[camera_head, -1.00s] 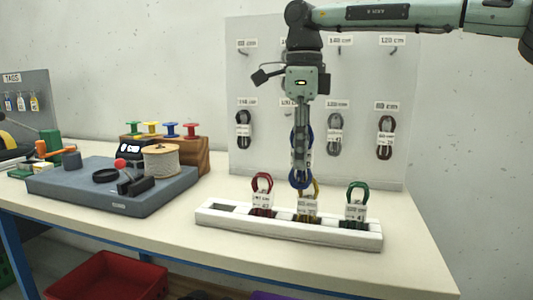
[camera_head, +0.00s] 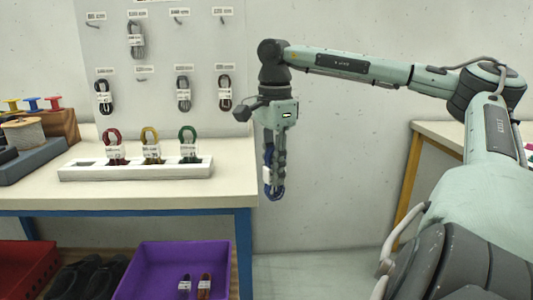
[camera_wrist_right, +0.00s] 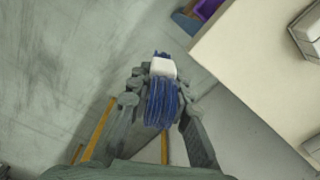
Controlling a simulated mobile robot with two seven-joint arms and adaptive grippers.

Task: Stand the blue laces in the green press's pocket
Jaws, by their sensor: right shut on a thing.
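The blue laces (camera_head: 275,191) hang as a bundle with a white label band, held in my right gripper (camera_head: 270,172). In the right wrist view the blue laces (camera_wrist_right: 162,104) sit between the two fingers, with the white band (camera_wrist_right: 163,67) toward the fingertips. My right gripper points down and is off the right end of the table, over open floor. The green press is not in view in the head view. My left gripper is not in view.
A white rack (camera_head: 135,170) on the table (camera_head: 130,194) holds red laces (camera_head: 114,138), yellow laces (camera_head: 150,138) and green laces (camera_head: 187,137). A pegboard (camera_head: 160,60) stands behind. A purple crate (camera_head: 160,262) is below. Another table (camera_head: 430,130) stands at the right.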

